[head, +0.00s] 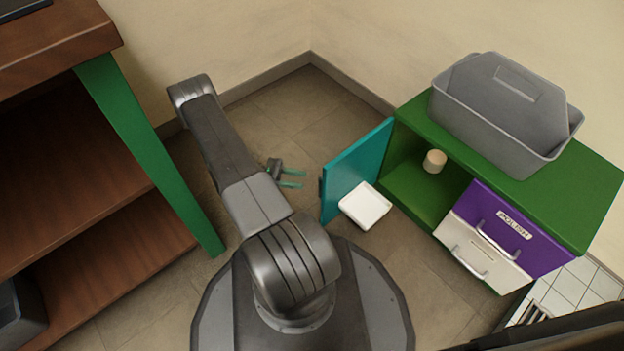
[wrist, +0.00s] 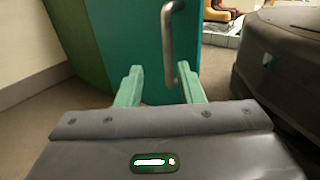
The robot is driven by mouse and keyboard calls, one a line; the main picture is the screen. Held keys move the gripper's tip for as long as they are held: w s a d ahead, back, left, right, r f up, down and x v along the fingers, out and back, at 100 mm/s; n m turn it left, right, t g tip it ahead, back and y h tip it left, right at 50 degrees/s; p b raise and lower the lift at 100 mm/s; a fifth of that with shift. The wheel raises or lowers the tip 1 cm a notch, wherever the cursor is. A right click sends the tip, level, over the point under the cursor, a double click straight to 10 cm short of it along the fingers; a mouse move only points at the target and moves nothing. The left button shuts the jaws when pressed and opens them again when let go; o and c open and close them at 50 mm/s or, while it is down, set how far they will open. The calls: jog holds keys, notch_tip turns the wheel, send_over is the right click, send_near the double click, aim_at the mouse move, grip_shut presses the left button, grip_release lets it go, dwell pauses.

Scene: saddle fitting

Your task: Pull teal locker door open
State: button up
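The teal locker door (head: 350,170) stands swung well open on the left side of the green locker (head: 415,200). In the wrist view the door's teal face (wrist: 143,45) fills the middle, with its grey bar handle (wrist: 168,40) upright on it. My gripper (head: 297,178) is to the left of the door in the head view, apart from it. In the wrist view its two teal fingers (wrist: 160,82) are spread with nothing between them. The handle is above and beyond the fingertips, not held.
A beige cylinder (head: 434,161) sits inside the open compartment. A white box-like piece (head: 365,206) shows beside the door. A purple drawer (head: 510,228) and a white drawer (head: 482,254) are at right. A grey bin (head: 505,115) tops the locker. A brown shelf (head: 80,150) stands at left.

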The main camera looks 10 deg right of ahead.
jog(key=v, duration=0.6)
jog(key=shift+a+p, duration=0.2)
jog(key=shift+p, duration=0.15)
jog(key=shift+d, duration=0.15)
jog(key=b+x, duration=0.2)
jog(key=x, duration=1.1)
jog(key=shift+s+d+b, duration=0.2)
jog(key=shift+b, duration=0.1)
jog(key=shift+r, duration=0.15)
